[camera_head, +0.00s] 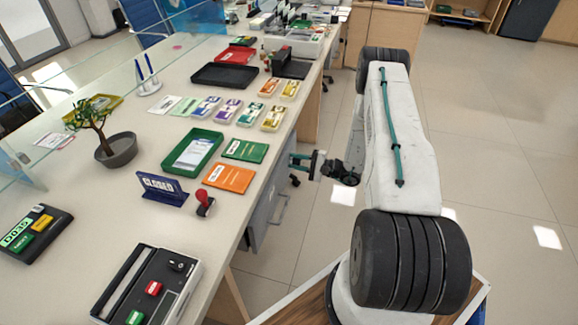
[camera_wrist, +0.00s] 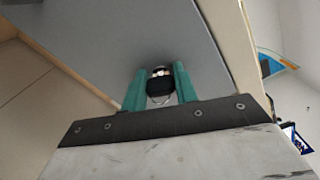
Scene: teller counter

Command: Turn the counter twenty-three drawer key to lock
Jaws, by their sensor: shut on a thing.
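The drawer key (camera_wrist: 160,85) has a black head with a ring below it and a shiny metal part above it, at the grey drawer front (camera_wrist: 110,35). My gripper (camera_wrist: 160,88) has teal fingers, one on each side of the key head, and is shut on the key. In the head view my gripper (camera_head: 296,162) reaches left to the grey drawer unit (camera_head: 262,208) under the counter edge. The key is hidden there. The key's turn angle and any number label cannot be read.
The counter top (camera_head: 225,250) overhangs the drawer unit. On it near my gripper lie a green folder (camera_head: 245,151), an orange folder (camera_head: 229,178), a green tray (camera_head: 212,137) and a red-handled stamp (camera_head: 205,201). A drawer handle (camera_head: 283,209) sticks out below my gripper. The floor at right is clear.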

